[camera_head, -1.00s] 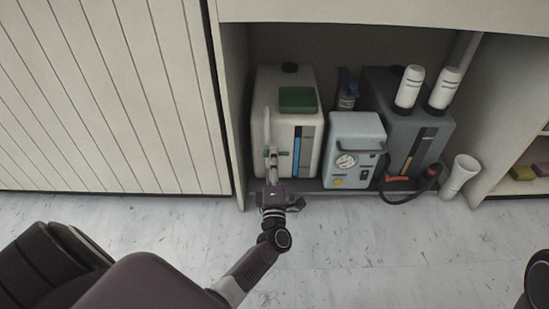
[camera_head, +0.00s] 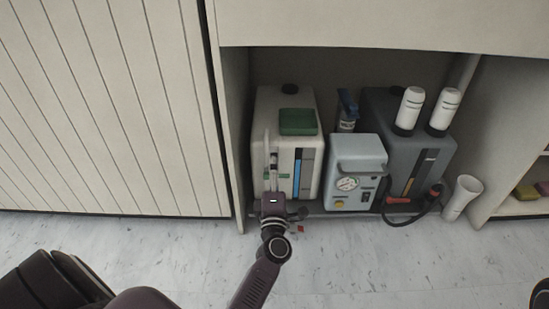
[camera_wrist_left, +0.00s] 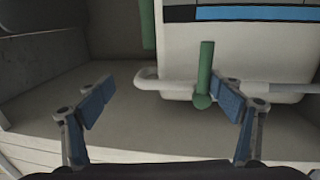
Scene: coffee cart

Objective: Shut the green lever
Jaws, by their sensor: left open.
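The green lever (camera_wrist_left: 205,72) stands upright in the left wrist view, on a pale pipe at the base of the white tank (camera_wrist_left: 160,55). The tank (camera_head: 309,150) also shows in the head view, at the left of the cabinet bay. My left gripper (camera_wrist_left: 166,97) is open and empty. The lever appears between its two blue-padded fingers, close to the right one. I cannot tell how deep it sits between them. In the head view my left gripper (camera_head: 273,190) is low in front of the tank and partly hides the lever area. My right gripper is not in view.
A light blue-grey machine (camera_head: 356,170) with a gauge stands right of the tank. A dark grey tank (camera_head: 436,150) with a black hose (camera_head: 412,218) is further right. A white cup (camera_head: 462,197) leans near the right wall.

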